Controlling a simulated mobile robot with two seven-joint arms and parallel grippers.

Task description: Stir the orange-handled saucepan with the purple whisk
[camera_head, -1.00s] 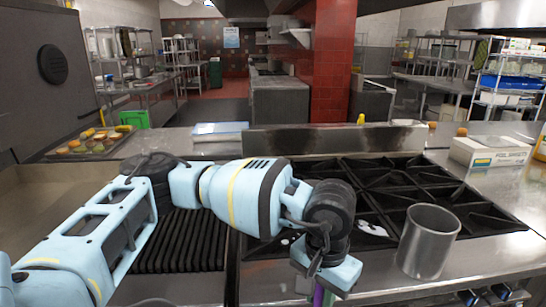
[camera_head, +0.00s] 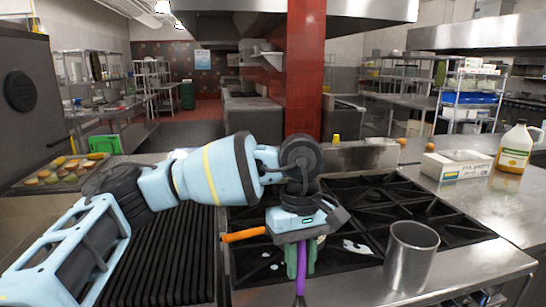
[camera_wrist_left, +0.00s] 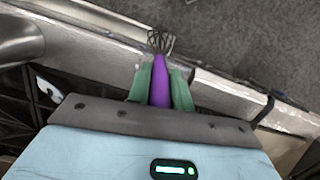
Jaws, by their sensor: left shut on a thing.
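My left gripper (camera_head: 301,268) is shut on the purple handle of the whisk (camera_head: 301,274), in front of the stove. In the left wrist view the whisk (camera_wrist_left: 160,88) is held between green fingers, and its wire head (camera_wrist_left: 161,42) points away past the metal front edge, with grey floor behind it. An orange handle (camera_head: 243,235) sticks out to the left behind my gripper; the saucepan's body is hidden behind my wrist. My right gripper is not in view.
A tall steel pot (camera_head: 410,257) stands at the stove's right front. Black burner grates (camera_head: 400,198) lie behind my gripper, and a ribbed griddle (camera_head: 160,255) is to the left. A white box (camera_head: 458,164) and a jug (camera_head: 515,148) stand on the right counter.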

